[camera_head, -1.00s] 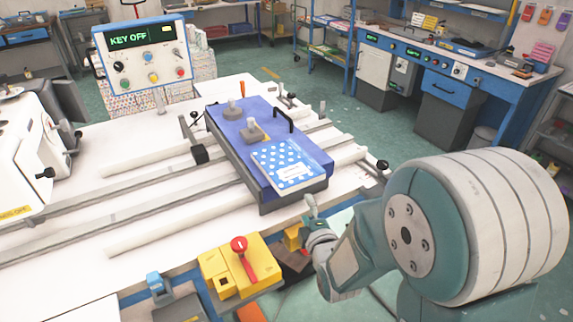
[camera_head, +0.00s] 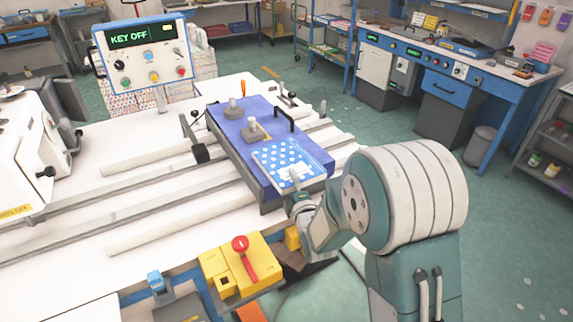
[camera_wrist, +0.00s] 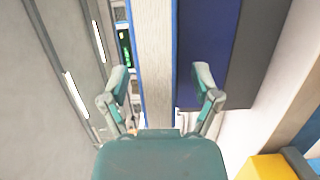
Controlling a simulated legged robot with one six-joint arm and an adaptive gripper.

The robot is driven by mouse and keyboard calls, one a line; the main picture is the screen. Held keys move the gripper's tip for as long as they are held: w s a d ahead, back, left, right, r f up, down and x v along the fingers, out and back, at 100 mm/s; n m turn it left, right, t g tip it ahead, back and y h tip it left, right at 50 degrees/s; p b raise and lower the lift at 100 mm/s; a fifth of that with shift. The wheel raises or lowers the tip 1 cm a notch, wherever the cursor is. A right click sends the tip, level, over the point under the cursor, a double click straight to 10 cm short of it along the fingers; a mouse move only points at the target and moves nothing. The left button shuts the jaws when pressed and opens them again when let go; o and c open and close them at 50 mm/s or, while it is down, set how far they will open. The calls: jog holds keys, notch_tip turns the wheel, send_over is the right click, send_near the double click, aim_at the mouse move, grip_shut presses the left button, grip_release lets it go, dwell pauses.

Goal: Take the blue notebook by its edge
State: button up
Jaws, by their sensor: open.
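The blue notebook (camera_head: 283,158), with white dots and a pale label, lies on the near end of the blue carriage (camera_head: 243,158). My gripper (camera_head: 296,186) is at the notebook's near edge in the head view, its fingers small and partly hidden. In the wrist view my gripper (camera_wrist: 160,82) is open, with one finger on each side of a pale strip with a blue border, which looks like the notebook's edge (camera_wrist: 152,50). Gaps show between the strip and both fingers. Whether the fingertips reach past the edge is hard to tell.
Two grey knobbed pieces (camera_head: 253,130) and a black handle (camera_head: 284,121) stand on the carriage behind the notebook. A yellow box with a red lever (camera_head: 241,262) is at the table's front edge. A KEY OFF panel (camera_head: 142,55) stands at the back left.

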jog(key=shift+w, duration=0.3)
grip_shut()
